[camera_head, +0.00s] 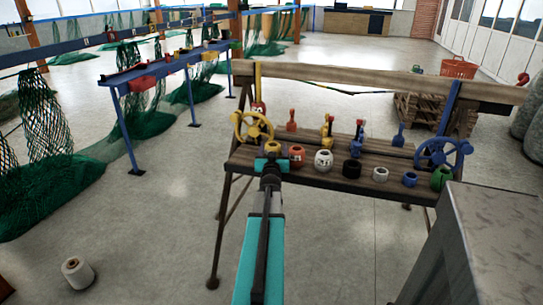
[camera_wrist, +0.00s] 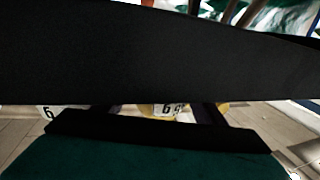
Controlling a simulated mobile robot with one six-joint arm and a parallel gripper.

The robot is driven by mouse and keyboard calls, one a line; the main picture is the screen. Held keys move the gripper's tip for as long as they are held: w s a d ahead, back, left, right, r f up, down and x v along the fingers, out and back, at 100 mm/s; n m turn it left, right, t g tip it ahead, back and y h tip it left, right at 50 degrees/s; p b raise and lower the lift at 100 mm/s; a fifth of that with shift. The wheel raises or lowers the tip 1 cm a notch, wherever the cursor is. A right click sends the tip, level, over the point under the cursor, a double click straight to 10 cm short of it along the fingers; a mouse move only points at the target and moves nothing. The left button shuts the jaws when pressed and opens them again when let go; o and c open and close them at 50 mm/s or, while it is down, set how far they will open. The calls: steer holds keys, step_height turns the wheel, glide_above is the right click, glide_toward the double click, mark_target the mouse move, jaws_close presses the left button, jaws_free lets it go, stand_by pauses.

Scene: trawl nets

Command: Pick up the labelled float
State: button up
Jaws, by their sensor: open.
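Several round, cup-like floats stand in a row on the front of a wooden bench (camera_head: 310,176): yellow (camera_head: 270,148), red (camera_head: 297,154), white (camera_head: 323,160), black (camera_head: 351,168), a smaller white one (camera_head: 380,174), blue (camera_head: 410,179) and green (camera_head: 440,178). The red and white ones bear markings too small to read. My gripper (camera_head: 268,166) is open at the bench's left front edge, just before the yellow float. In the wrist view a yellow float with a white label (camera_wrist: 166,110) shows between dark finger parts. Its upper part is hidden by my black wrist part. I cannot tell whether the fingers straddle it.
A yellow handwheel (camera_head: 253,127) and a blue handwheel (camera_head: 445,152) stand at the bench's ends. Shuttle-like tools stand behind the floats. A grey block (camera_head: 495,240) is close at right. A white spool (camera_head: 76,272) sits on the floor at left.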

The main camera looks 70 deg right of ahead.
mark_target(274, 143)
steer(key=shift+x, duration=1.15)
steer(key=c, duration=0.9)
steer(key=shift+r, duration=0.1)
steer(key=shift+r, duration=1.75)
steer(key=shift+s+a+f, duration=0.1)
steer(key=shift+s+a, duration=0.15)
steer(key=shift+a, duration=0.05)
steer(key=shift+s+a+b, duration=0.4)
steer(key=shift+s+a, duration=0.15)
steer(key=shift+a, duration=0.15)
steer(key=s+a+p, duration=0.1)
steer(key=s+a, duration=0.1)
steer(key=a, duration=0.1)
steer(key=s+a+r+p, duration=0.1)
steer(key=s+a+p, duration=0.1)
steer(key=s+a, duration=0.1)
steer(key=shift+s+a+r+p, duration=0.15)
steer(key=shift+s+a+p, duration=0.05)
steer(key=shift+a+p, duration=0.1)
steer(key=shift+p, duration=0.75)
